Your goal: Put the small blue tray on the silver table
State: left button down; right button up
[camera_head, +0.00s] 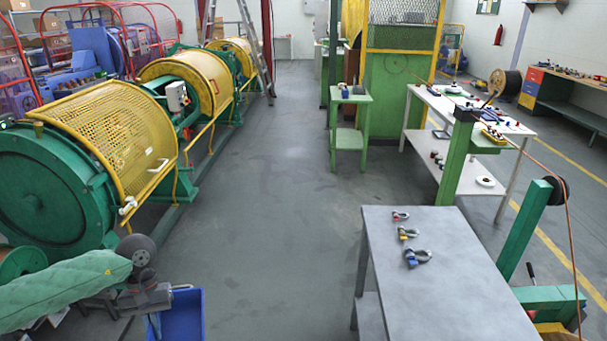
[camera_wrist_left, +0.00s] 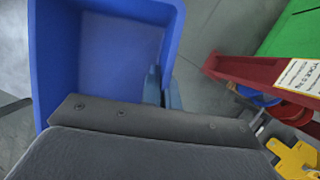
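The small blue tray (camera_head: 183,316) is at the bottom left of the head view, partly cut off by the lower edge. It fills the upper left of the left wrist view (camera_wrist_left: 105,60) and looks empty inside. My left gripper (camera_head: 176,290) is at the tray's rim; in the wrist view its fingers (camera_wrist_left: 162,88) sit on either side of the tray's wall, shut on it. The silver table (camera_head: 455,285) stands at the lower right, apart from the tray. My right gripper is not in view.
Several shackles with coloured pins (camera_head: 410,233) lie along the silver table's far left part; its front and right top are bare. Open floor (camera_head: 270,250) lies between the table and the green and yellow strander (camera_head: 115,140). A green post (camera_head: 527,230) stands right of the table.

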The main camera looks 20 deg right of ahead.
aim_at(435, 316)
jog(key=i+j+z, duration=0.15)
jog(key=j+z, duration=0.2)
jog(key=z, duration=0.15)
jog(key=j+z, duration=0.5)
jog(key=i+j+z, duration=0.1)
jog(key=j+z, duration=0.2)
jog(key=z, duration=0.15)
jog(key=k+j+z, duration=0.1)
jog(key=j+z, duration=0.4)
jog(key=k+j+z, duration=0.1)
jog(key=j+z, duration=0.2)
jog(key=z, duration=0.2)
jog(key=k+j+z, duration=0.2)
jog(key=z, duration=0.3)
jog(key=j, duration=0.1)
